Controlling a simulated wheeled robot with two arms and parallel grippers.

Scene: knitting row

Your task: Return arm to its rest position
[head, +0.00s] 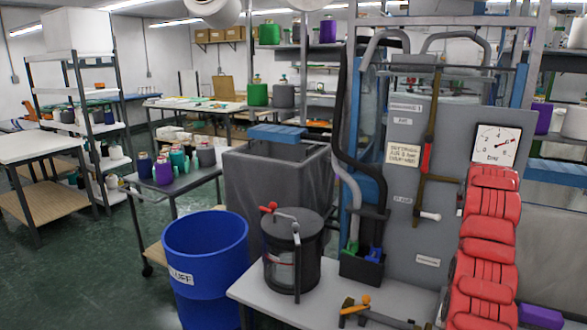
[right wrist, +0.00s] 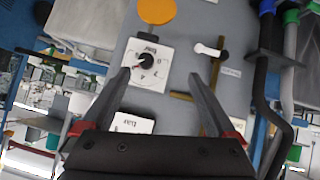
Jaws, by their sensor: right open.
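My right gripper (right wrist: 157,72) shows in the right wrist view, its two dark fingers wide apart with nothing between them. It faces a grey panel, which shows upside down there. Beyond the fingertips is a white dial gauge (right wrist: 150,66); whether the fingers touch the panel cannot be told, but no grip on anything shows. In the head view the same grey panel (head: 400,240) stands at the right, with the gauge (head: 497,143) at its upper right. The right gripper cannot be made out there. My left gripper is in neither view.
In front stand a black lidded pot (head: 292,265) and an orange-knobbed tool (head: 365,300). A blue bin (head: 205,275) stands left. Green floor (head: 75,270) is open farther left.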

